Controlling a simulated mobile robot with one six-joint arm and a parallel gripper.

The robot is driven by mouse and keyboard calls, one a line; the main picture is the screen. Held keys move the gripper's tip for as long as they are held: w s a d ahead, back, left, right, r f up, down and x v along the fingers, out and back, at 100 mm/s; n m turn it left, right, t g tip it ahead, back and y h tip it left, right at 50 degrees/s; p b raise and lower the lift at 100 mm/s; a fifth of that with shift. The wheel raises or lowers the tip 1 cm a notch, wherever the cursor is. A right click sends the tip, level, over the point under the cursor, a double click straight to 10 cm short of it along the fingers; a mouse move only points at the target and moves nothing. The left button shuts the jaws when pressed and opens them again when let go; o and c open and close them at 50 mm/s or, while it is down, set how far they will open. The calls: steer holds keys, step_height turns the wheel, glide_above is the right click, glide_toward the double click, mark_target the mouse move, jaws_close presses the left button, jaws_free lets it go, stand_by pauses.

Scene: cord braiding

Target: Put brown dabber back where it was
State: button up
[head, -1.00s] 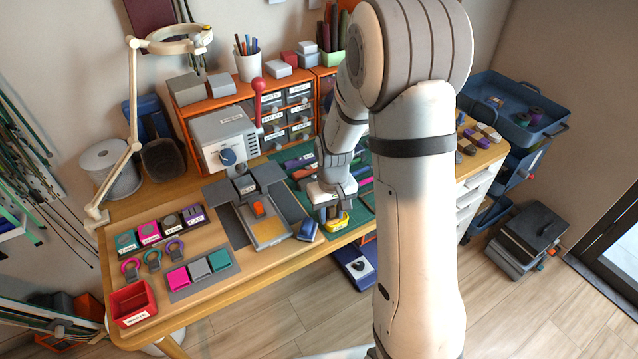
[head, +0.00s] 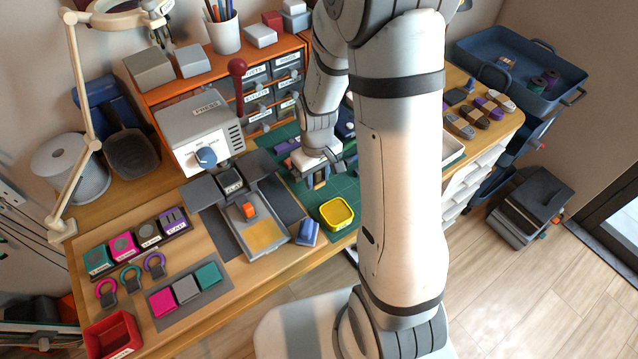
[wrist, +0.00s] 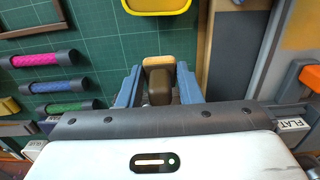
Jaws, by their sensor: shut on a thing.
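The brown dabber (wrist: 158,86), dark brown with a tan end, sits between the blue fingers of my gripper (wrist: 158,92) in the wrist view. My gripper is shut on it. In the head view my gripper (head: 320,180) is low over the green cutting mat (head: 345,187), behind the yellow dish (head: 337,213); the dabber is mostly hidden there by the fingers. I cannot tell whether it touches the mat. The yellow dish also shows at the top of the wrist view (wrist: 155,6), apart from the dabber.
Pink, blue and green rolls (wrist: 48,59) lie left of the gripper in the wrist view. The press (head: 205,135) and its grey plate (head: 262,235) stand left in the head view, with a blue block (head: 307,232) beside the plate.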

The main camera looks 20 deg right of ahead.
mark_target(318, 181)
steer(key=shift+s+f, duration=0.1)
steer(key=shift+f, duration=1.8)
steer(key=shift+f, duration=0.2)
steer(key=o, duration=0.9)
steer(key=shift+r, duration=0.15)
